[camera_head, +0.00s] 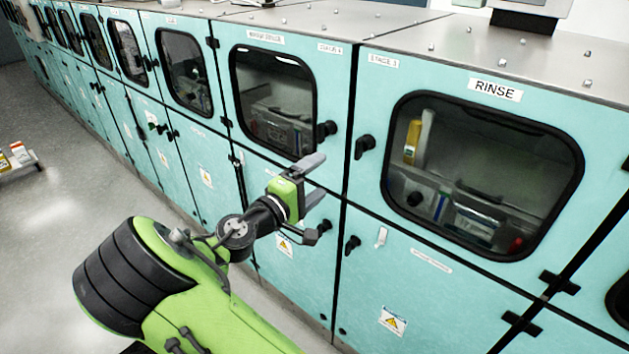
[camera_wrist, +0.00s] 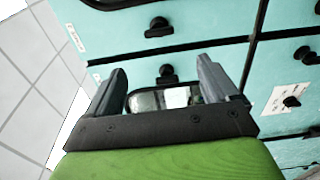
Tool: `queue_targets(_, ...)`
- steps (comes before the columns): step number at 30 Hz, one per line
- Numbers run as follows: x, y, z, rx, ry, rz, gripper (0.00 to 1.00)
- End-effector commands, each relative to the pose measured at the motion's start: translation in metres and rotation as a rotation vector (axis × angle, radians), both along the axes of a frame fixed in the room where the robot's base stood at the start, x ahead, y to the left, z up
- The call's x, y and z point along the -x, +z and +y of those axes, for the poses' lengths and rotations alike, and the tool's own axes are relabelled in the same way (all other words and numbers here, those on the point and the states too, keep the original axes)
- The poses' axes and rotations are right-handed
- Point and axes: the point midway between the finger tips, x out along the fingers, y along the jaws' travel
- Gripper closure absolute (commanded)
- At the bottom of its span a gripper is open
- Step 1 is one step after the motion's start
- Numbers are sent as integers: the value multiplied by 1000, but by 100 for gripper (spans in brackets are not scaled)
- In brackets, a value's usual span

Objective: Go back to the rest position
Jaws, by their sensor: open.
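My gripper (camera_head: 321,177) is open and empty in the head view, held out in front of the teal cabinet doors near the seam left of the door marked RINSE (camera_head: 470,150). In the wrist view my gripper (camera_wrist: 165,85) shows two grey fingers spread apart. Between and beyond them are a black knob (camera_wrist: 167,73) and a teal cabinet front. My green arm reaches up from the bottom of the head view. The fingers appear apart from the doors, but the exact gap is hard to tell.
A row of teal cabinets with dark windows (camera_head: 273,100) and black knobs runs along the right side, with a metal top (camera_head: 400,30). The doors look shut. Grey floor (camera_head: 80,200) is open to the left. A low cart (camera_head: 18,163) stands at the far left.

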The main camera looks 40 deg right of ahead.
Motion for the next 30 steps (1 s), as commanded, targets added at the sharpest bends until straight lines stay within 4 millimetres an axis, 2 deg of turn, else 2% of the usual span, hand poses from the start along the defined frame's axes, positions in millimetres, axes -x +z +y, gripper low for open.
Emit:
queue_targets(14, 2, -3, -2, -22, -5, -9, 13)
queue_targets(17, 17, -27, -6, -190, -42, -79, 13)
queue_targets(19, 32, -57, 0, -404, -80, -160, 13)
queue_targets(21, 44, -83, 20, -641, -103, -244, 13)
queue_targets(23, 51, -96, 44, -827, -104, -302, 13)
queue_targets(24, 56, -101, 62, -942, -96, -334, 13)
queue_targets(26, 63, -101, 92, -1101, -68, -373, 13)
queue_targets(30, 91, -82, 164, -1391, 59, -408, 13)
